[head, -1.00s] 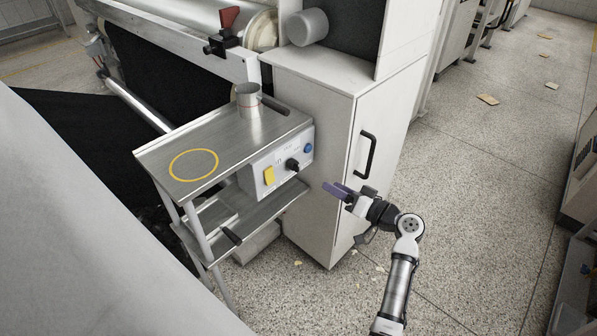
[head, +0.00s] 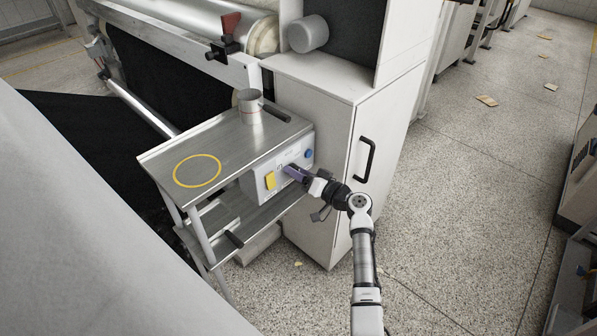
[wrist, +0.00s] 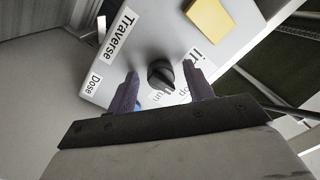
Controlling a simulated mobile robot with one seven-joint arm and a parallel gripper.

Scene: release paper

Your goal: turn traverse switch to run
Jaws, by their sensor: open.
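The control box (head: 258,183) is fixed under the steel shelf, with a yellow square part (head: 270,180) and a blue button (head: 308,153) on its face. In the wrist view the black traverse switch (wrist: 160,73) sits on the panel by a "Traverse" label (wrist: 121,35). My gripper (wrist: 162,80) is open, with one finger on each side of the switch; I cannot tell whether they touch it. The lettering beside the switch is partly hidden, with "un" showing. In the head view my gripper (head: 292,173) is at the panel and hides the switch.
The steel shelf (head: 228,142) carries a metal cup (head: 249,106) and a yellow ring mark (head: 197,170). A white cabinet (head: 318,175) with a black handle (head: 366,158) stands right beside the box. Open speckled floor (head: 460,190) lies to the right.

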